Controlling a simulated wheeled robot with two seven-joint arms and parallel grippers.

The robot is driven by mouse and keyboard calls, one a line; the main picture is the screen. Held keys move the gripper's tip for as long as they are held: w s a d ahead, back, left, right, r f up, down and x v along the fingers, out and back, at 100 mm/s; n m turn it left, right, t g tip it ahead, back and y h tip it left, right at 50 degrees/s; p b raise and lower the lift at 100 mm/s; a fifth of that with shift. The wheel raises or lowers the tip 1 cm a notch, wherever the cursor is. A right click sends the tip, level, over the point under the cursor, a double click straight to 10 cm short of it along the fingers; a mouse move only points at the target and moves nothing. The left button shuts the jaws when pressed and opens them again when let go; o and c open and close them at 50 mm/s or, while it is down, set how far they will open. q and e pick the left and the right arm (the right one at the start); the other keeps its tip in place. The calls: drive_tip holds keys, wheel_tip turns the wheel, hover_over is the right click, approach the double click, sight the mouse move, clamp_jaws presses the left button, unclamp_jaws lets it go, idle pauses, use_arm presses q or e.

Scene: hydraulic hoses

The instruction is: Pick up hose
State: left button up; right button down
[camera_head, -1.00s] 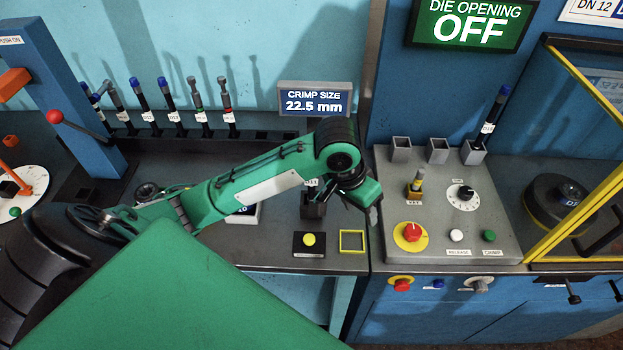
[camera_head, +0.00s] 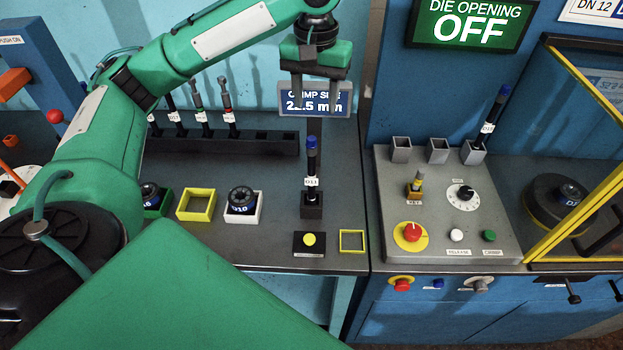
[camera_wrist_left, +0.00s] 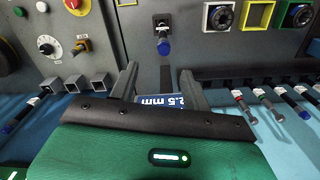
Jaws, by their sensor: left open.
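My left gripper (camera_head: 319,104) is open and empty, pointing down in front of the crimp size sign (camera_head: 318,98). Below it, apart from it, a black hose (camera_head: 312,165) with a blue cap and a white label stands upright in a black holder (camera_head: 312,205). In the left wrist view the blue-capped hose (camera_wrist_left: 163,46) shows beyond and between the open fingers (camera_wrist_left: 160,72). Several other hoses (camera_head: 201,118) stand in the long black rack (camera_head: 265,143) at the back left. One blue-capped hose (camera_head: 491,115) leans in a grey socket on the console. My right gripper is not in view.
Left of the holder are a white tray (camera_head: 243,216) with a round die, a yellow empty tray (camera_head: 196,205) and a green tray (camera_head: 158,210). A yellow button box (camera_head: 309,243) and yellow square outline (camera_head: 352,240) lie in front. The grey console (camera_head: 440,215) is to the right.

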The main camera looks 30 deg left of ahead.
sight(312, 139)
use_arm(q)
wheel_tip(312, 139, down, 8)
drive_tip(key=shift+f+p, duration=0.1)
drive_tip(key=shift+p, duration=0.2)
drive_tip(key=f, duration=0.2)
drive_tip(key=a+f+p, duration=0.1)
drive_tip(key=f, duration=0.2)
drive_tip(key=shift+p, duration=0.3)
drive_tip(key=shift+d+f, duration=0.1)
clamp_jaws()
